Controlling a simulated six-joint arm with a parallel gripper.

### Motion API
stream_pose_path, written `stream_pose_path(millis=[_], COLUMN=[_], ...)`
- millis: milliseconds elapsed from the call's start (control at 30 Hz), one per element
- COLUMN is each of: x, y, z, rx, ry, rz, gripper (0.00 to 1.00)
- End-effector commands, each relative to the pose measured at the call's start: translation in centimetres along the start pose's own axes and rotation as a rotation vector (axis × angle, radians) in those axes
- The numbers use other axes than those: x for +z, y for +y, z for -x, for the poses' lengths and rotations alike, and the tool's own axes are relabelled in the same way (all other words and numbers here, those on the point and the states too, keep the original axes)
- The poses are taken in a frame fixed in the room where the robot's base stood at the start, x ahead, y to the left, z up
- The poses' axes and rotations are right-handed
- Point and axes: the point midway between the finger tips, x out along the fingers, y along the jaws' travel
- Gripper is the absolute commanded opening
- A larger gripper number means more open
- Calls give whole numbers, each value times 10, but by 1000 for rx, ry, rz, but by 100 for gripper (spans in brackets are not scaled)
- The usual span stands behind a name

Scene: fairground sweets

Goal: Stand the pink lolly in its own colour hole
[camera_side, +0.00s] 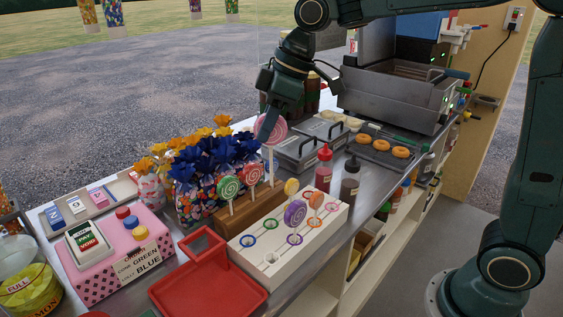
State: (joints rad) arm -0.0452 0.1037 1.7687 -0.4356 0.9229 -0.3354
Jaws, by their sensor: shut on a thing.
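The pink lolly (279,131) has a round swirled head and a white stick, and it is upright. My gripper (270,127) is shut on it at the head, and a finger covers part of the swirl. The stick's lower end is over the right end of the wooden block (238,222); I cannot tell if it is clear of the block. The head is well above the green lolly (228,186) and red lolly (250,174) standing in the block. The white stand (262,273) in front has coloured rings around holes, including green, blue and purple.
A purple lolly (295,214) and two orange lollies (291,187) (316,200) stand at the white stand. Sweet bags with blue bows (203,160) crowd the left. Sauce bottles (324,167) stand to the right. A red tray (208,286) lies in front.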

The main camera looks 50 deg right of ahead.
Motion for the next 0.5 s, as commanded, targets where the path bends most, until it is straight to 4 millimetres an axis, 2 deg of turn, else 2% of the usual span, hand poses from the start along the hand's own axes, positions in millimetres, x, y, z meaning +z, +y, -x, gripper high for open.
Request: stream_pose_path(millis=[300,400,500], x=[27,41,52], y=[51,68,78], z=[3,4,4], rx=[155,187,192], ry=[0,-2,-1], rz=[-375,-456,-466], gripper=[0,0,0])
